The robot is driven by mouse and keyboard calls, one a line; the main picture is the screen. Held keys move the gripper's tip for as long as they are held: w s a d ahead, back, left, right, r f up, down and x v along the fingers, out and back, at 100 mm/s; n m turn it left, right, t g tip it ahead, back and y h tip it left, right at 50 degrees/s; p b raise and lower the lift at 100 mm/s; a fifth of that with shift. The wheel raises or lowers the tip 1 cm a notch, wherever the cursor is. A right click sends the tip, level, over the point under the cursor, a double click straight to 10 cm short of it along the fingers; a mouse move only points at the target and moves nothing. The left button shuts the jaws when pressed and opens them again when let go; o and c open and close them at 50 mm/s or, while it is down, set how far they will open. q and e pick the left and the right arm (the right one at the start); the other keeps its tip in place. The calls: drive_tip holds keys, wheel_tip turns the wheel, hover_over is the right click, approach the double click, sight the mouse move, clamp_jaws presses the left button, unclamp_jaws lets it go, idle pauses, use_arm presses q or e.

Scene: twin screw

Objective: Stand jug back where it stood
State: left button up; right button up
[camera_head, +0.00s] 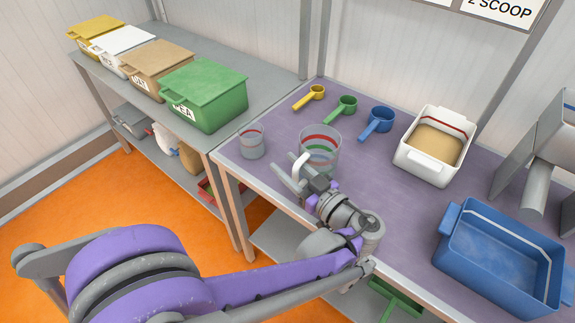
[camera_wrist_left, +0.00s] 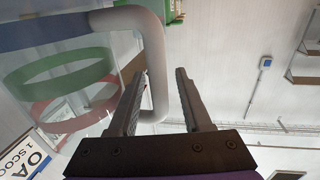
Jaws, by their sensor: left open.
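The clear jug (camera_head: 322,146) with red, green and blue bands and a white handle stands upright on the purple bench top (camera_head: 395,200), near its front edge. My left gripper (camera_head: 287,172) is open at the jug's handle side. In the left wrist view the white handle (camera_wrist_left: 156,70) passes between the two open fingers (camera_wrist_left: 160,82), closer to the left finger. I cannot tell whether that finger touches it. The jug's coloured bands (camera_wrist_left: 60,75) show to the left there. My right gripper is not in view.
A small clear cup (camera_head: 252,143) stands left of the jug. Yellow (camera_head: 315,93), green (camera_head: 345,105) and blue (camera_head: 378,121) scoops lie behind. A white tub (camera_head: 408,165) and a blue tray (camera_head: 460,268) stand right. Lidded bins (camera_head: 215,90) line the grey table (camera_head: 225,55).

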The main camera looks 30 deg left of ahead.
use_arm(q)
drive_tip(key=v, duration=1.1)
drive_tip(key=shift+s+d+p, duration=0.2)
drive_tip(key=shift+d+p, duration=0.1)
drive_tip(key=shift+d, duration=0.1)
